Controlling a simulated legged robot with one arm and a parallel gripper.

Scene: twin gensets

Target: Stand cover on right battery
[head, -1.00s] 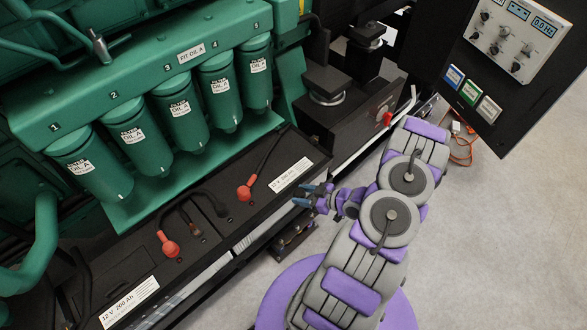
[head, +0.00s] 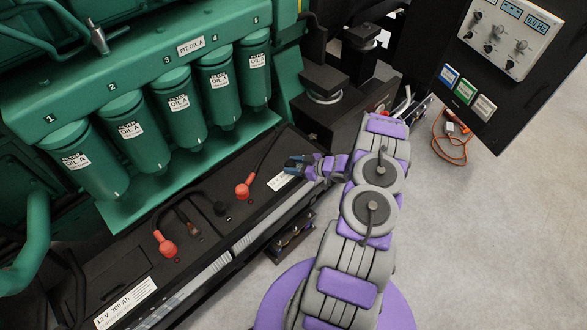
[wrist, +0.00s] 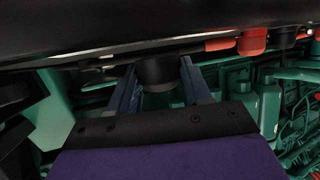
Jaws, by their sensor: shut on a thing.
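My gripper (head: 292,165) is at the right end of the right battery (head: 262,212), over its white label (head: 280,181). In the wrist view my gripper (wrist: 160,85) is shut on a short black round piece, the cover (wrist: 158,72), held between its two blue fingers. In the head view the cover is too small and dark to make out clearly. The right battery has a red terminal cap (head: 242,192) and a dark terminal (head: 220,208) left of my gripper. I cannot tell whether the cover touches the battery.
A left battery (head: 125,283) with another red cap (head: 166,246) lies at the lower left. Green oil filters (head: 178,105) hang behind the batteries. A control panel (head: 510,35) stands at the upper right, with an orange cable (head: 452,150) below. The floor (head: 480,240) at right is clear.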

